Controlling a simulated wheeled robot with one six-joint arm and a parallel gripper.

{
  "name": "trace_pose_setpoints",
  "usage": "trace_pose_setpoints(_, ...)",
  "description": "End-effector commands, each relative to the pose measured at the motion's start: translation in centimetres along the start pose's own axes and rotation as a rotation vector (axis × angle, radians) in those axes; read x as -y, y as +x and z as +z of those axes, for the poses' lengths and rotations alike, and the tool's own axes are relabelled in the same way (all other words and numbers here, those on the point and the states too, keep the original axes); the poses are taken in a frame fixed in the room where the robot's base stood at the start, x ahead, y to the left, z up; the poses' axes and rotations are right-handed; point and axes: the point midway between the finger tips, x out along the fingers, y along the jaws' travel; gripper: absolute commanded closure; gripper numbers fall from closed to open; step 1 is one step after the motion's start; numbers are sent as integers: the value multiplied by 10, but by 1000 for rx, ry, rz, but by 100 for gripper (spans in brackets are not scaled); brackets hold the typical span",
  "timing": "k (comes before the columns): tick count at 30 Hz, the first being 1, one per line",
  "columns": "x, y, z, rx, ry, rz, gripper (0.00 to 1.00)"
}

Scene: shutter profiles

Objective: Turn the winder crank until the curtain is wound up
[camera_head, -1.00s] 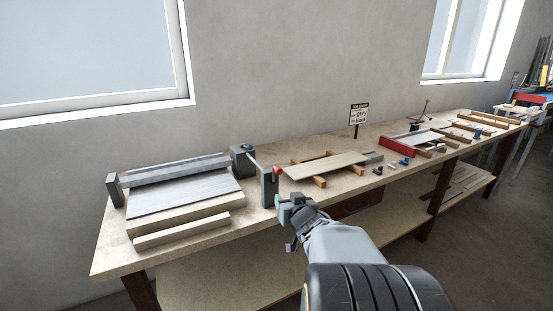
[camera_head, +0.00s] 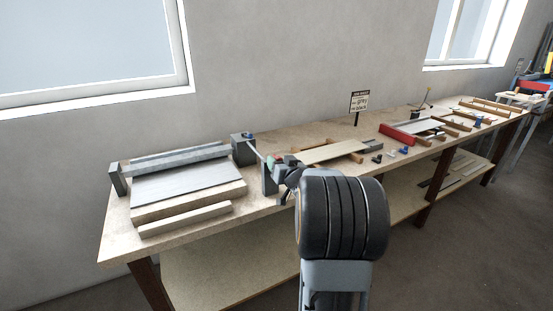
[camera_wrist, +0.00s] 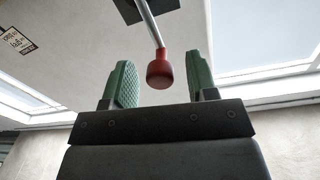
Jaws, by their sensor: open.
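The winder crank (camera_wrist: 150,25) is a thin metal rod with a red knob (camera_wrist: 160,71) at its end. In the wrist view the knob sits between the two green finger pads of my gripper (camera_wrist: 160,82), with gaps on both sides. My gripper is open; in the head view it (camera_head: 277,160) is beside the grey winder post (camera_head: 268,178), partly hidden by my arm. The curtain (camera_head: 188,183) is a grey ribbed sheet lying on a wooden block at the left of the bench, below a long grey roller bar (camera_head: 178,163).
The workbench (camera_head: 125,245) runs along the wall. Right of the winder lie a pale board on wooden strips (camera_head: 335,153), a red block (camera_head: 398,134) and small parts. A sign (camera_head: 358,102) stands behind them. A lower shelf (camera_head: 230,270) is mostly clear.

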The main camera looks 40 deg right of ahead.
Motion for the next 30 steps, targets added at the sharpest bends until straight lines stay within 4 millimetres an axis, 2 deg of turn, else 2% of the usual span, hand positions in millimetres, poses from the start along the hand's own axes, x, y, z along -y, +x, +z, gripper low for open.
trace_pose_setpoints(3,0,13,0,1,0,-1,47)
trace_pose_setpoints(7,0,21,0,0,-1,-1,47)
trace_pose_setpoints(19,0,25,0,0,-1,0,48)
trace_pose_setpoints(30,0,25,0,0,-1,0,84)
